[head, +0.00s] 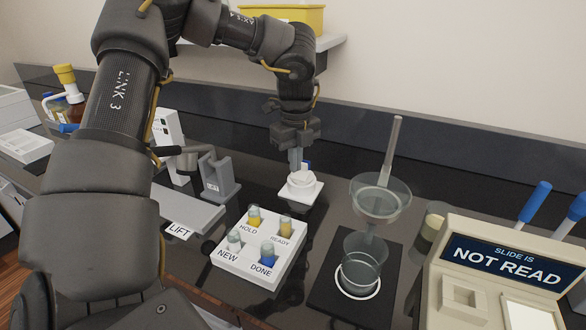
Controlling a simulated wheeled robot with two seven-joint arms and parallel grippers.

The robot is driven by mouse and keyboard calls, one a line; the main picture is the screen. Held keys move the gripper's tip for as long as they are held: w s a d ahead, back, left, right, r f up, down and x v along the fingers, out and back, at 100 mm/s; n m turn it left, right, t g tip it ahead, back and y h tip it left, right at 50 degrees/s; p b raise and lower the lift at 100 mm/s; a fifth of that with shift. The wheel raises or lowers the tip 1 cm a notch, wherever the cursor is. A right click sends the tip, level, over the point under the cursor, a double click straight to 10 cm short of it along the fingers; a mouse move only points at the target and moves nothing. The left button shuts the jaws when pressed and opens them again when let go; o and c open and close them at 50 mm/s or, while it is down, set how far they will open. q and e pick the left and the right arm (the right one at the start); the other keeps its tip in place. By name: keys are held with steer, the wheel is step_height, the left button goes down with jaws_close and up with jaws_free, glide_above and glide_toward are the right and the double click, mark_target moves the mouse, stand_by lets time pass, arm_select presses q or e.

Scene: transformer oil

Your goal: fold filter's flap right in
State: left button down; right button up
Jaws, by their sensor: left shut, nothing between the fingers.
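The filter (301,186) is a small white piece on a white square base on the dark bench, right of centre. Its flaps are too small to tell apart in the head view. My left gripper (296,166) points down at the filter from above, its fingers shut and empty. The fingertips are at or just above the filter's top; I cannot tell whether they touch it. The gripper hides part of the filter's back side. My right gripper is not in view.
A glass funnel (381,199) sits above a beaker (362,264) right of the filter. A white vial rack (259,262) stands in front of it. A slide reader (505,275) is at the right. A grey stand (218,178) is left of the filter.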

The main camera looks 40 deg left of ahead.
arm_select(q)
steer(key=shift+r+p, duration=1)
steer(key=shift+r, duration=0.9)
